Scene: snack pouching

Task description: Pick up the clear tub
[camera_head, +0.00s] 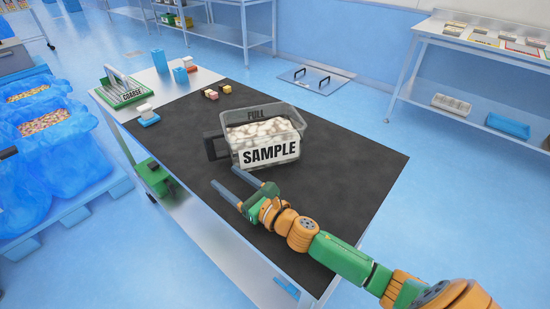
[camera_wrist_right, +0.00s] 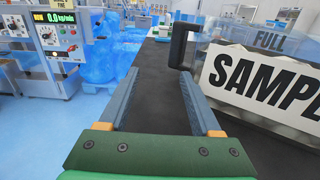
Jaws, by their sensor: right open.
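The clear tub (camera_head: 290,151) stands upright on the black mat, filled with pale pieces, with a white label reading SAMPLE and the word FULL on its far wall. Its dark handle (camera_head: 212,146) sticks out to the left. In the wrist view the tub (camera_wrist_right: 297,64) is at the right, its handle (camera_wrist_right: 181,45) just beyond the fingertips. My right gripper (camera_head: 240,177) is open and empty, in front of the tub, its fingers pointing left and back. In the wrist view the open fingers (camera_wrist_right: 160,80) have nothing between them. My left gripper is not in view.
The table (camera_head: 375,187) has a black mat with free room right of the tub. Small blocks (camera_head: 218,92), a white-and-blue item (camera_head: 148,116) and a green COARSE rack (camera_head: 123,92) stand at the back left.

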